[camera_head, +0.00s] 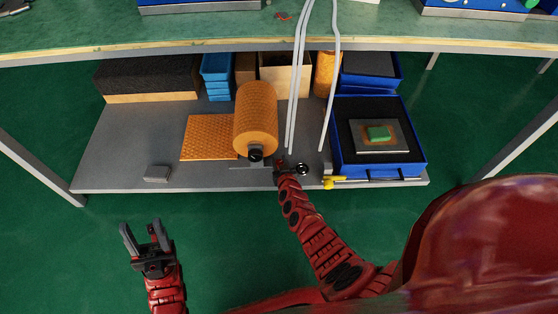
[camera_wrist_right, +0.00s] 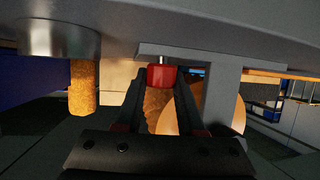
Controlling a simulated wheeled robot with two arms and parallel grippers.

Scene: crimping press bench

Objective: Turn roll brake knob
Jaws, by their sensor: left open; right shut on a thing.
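The orange roll (camera_head: 256,112) sits on the lower shelf, with a sheet (camera_head: 205,138) of the same orange material lying to its left. A black round end piece (camera_head: 256,154) and a grey stand show at its front. My right gripper (camera_head: 281,166) is at the shelf's front, just right of that end piece. In the right wrist view a red knob (camera_wrist_right: 161,76) on a short metal stem is between its fingertips, which are shut on it. The gripper hides the knob in the head view. My left gripper (camera_head: 142,231) is open and empty, over the floor in front of the shelf.
A small grey block (camera_head: 157,173) lies at the shelf's front left. The bench top (camera_head: 200,38) overhangs the shelf.

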